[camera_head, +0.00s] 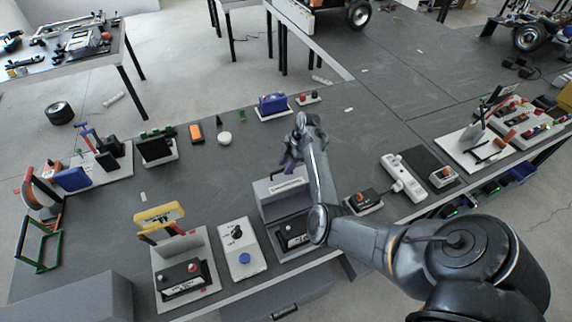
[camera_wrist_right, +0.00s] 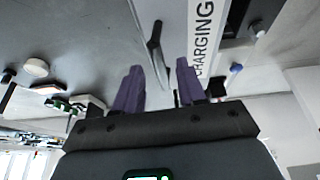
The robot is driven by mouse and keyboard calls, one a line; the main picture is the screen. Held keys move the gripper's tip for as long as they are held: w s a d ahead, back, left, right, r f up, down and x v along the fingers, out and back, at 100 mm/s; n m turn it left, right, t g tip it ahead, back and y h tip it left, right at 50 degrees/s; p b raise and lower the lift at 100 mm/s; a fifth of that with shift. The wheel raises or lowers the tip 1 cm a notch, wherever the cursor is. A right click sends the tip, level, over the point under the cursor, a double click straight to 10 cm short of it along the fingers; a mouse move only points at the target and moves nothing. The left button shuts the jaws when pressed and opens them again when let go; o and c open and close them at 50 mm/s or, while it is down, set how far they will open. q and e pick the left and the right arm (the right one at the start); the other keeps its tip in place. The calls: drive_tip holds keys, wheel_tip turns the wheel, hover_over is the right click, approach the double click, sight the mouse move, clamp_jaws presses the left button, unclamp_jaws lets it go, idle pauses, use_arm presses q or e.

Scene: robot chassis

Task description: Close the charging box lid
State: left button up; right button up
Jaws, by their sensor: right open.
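The charging box has a grey lid (camera_head: 270,197) standing raised behind its base (camera_head: 292,233), at the table's near middle in the head view. A dark panel shows in the base, partly hidden by my right arm. A white strip with the word CHARGING (camera_wrist_right: 203,35) shows close up in the right wrist view, beside a dark handle-like bar (camera_wrist_right: 156,45). My right gripper (camera_head: 290,163) has purple fingers, open and empty, at the top far side of the lid; I cannot tell whether it touches. My left gripper is out of view.
A yellow-topped switch box (camera_head: 160,215) and a white knob panel (camera_head: 240,249) stand left of the charging box. A white power strip (camera_head: 403,177) and a small black box with an orange button (camera_head: 362,201) lie to the right.

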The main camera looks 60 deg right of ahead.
drive_tip(key=shift+a+f, duration=0.1)
drive_tip(key=shift+f, duration=0.1)
clamp_jaws()
drive_tip(key=shift+w+r, duration=0.1)
